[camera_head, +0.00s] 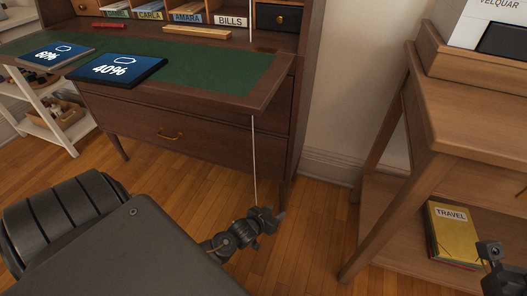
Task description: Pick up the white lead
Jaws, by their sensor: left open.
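The white lead (254,160) hangs straight down from the right end of the desk, in front of its drawer side. Its lower end meets my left gripper (264,216) in the picture. My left gripper is open, low over the floor near the desk's right leg. I cannot tell whether the lead is between the fingers or just behind them. Part of my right gripper (494,268) shows at the lower right edge, and its jaws cannot be made out.
The wooden desk (262,97) holds two tablets, reading 80% (50,55) and 40% (117,69). A wooden side table (470,110) stands at right, with a yellow TRAVEL book (455,235) on its lower shelf. A white shelf (60,135) is at left. Bare floor lies between the furniture.

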